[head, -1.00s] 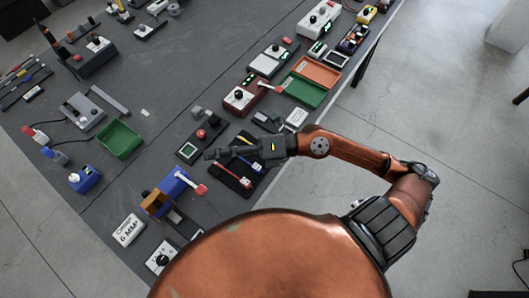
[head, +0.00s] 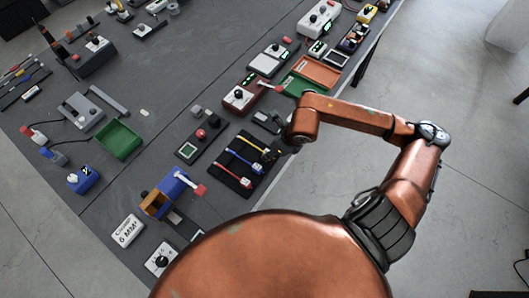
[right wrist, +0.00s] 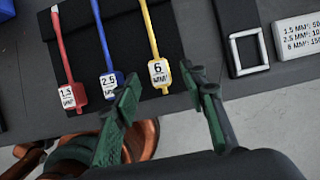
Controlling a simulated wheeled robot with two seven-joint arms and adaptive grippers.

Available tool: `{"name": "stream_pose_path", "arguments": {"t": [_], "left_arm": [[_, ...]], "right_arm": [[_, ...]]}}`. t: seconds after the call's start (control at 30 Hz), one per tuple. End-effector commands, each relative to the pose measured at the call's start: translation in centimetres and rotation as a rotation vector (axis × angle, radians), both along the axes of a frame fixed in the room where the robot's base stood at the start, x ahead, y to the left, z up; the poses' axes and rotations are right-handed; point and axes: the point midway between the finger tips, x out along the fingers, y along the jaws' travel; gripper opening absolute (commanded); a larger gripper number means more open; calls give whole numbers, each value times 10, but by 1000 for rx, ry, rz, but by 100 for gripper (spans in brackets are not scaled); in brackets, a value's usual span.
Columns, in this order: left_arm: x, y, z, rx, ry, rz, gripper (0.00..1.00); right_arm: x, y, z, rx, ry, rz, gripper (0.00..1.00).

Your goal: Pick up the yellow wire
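The yellow wire (head: 250,141) lies on a black mat (head: 228,181) beside a blue wire (head: 238,158) and a red wire (head: 231,172). In the right wrist view the yellow wire (right wrist: 150,32) ends in a white tag marked 6 MM (right wrist: 159,73). My right gripper (right wrist: 160,73) is open and empty, with its two green fingertips on either side of that tag in the picture; its height above the mat is unclear. My left gripper is not in view.
The blue wire's 2.5 tag (right wrist: 109,84) is close to the left finger. A blue and orange holder (head: 165,193) stands left of the mat. The table's edge is close by.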

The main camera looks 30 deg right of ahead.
Motion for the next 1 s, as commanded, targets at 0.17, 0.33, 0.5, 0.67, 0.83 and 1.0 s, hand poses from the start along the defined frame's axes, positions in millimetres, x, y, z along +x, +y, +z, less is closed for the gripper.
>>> {"name": "stream_pose_path", "arguments": {"t": [0.17, 0.33, 0.5, 0.67, 0.83, 1.0], "left_arm": [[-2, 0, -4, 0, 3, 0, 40], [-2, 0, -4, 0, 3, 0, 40], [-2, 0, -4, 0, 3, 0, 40], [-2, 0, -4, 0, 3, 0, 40], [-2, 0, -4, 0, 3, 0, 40], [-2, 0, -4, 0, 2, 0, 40]], "right_arm": [[8, 4, -21, 3, 1, -1, 39], [9, 5, -24, 2, -1, 1, 39], [9, 5, -24, 2, -1, 1, 36], [9, 5, -24, 2, 0, 1, 25], [9, 5, -24, 2, 0, 1, 13], [9, 5, -24, 2, 0, 0, 1]]}}
